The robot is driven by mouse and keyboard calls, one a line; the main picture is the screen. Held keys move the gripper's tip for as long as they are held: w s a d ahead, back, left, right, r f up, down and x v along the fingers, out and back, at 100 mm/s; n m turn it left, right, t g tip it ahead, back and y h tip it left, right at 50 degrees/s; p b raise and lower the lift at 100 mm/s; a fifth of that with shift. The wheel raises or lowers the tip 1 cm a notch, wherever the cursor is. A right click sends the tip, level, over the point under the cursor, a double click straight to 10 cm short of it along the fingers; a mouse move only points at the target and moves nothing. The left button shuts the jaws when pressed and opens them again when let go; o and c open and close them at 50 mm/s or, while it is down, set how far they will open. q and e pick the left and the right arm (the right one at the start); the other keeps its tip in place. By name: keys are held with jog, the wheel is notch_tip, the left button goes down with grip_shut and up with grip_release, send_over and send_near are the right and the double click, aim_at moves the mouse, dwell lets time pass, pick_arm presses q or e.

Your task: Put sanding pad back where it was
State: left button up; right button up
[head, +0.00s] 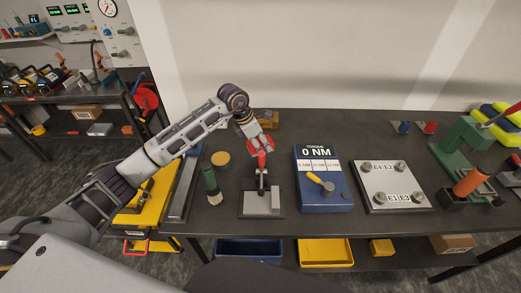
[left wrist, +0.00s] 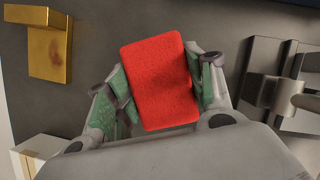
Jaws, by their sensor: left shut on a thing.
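The sanding pad is a red, rough-faced rectangular block, filling the middle of the left wrist view (left wrist: 160,82). My left gripper (left wrist: 162,85) is shut on it, with a green-lined finger at each side of the pad. In the head view my left gripper (head: 254,146) is over the back middle of the bench, just behind the toggle clamp (head: 262,203). Only a little of the red pad shows there, close to the clamp's red handle. Whether the pad touches the bench is hard to tell. My right gripper is in neither view.
A brass block (left wrist: 48,48) lies near the gripper. The bench's back strip right of the gripper is mostly clear.

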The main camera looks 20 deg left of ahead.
pick_arm(q)
jog(key=shift+f+p, duration=0.4)
jog(key=shift+f, duration=1.45)
jog(key=shift+f, duration=0.15)
jog(key=o, duration=1)
jog(key=shift+c, duration=0.2)
jog(key=shift+r, duration=0.2)
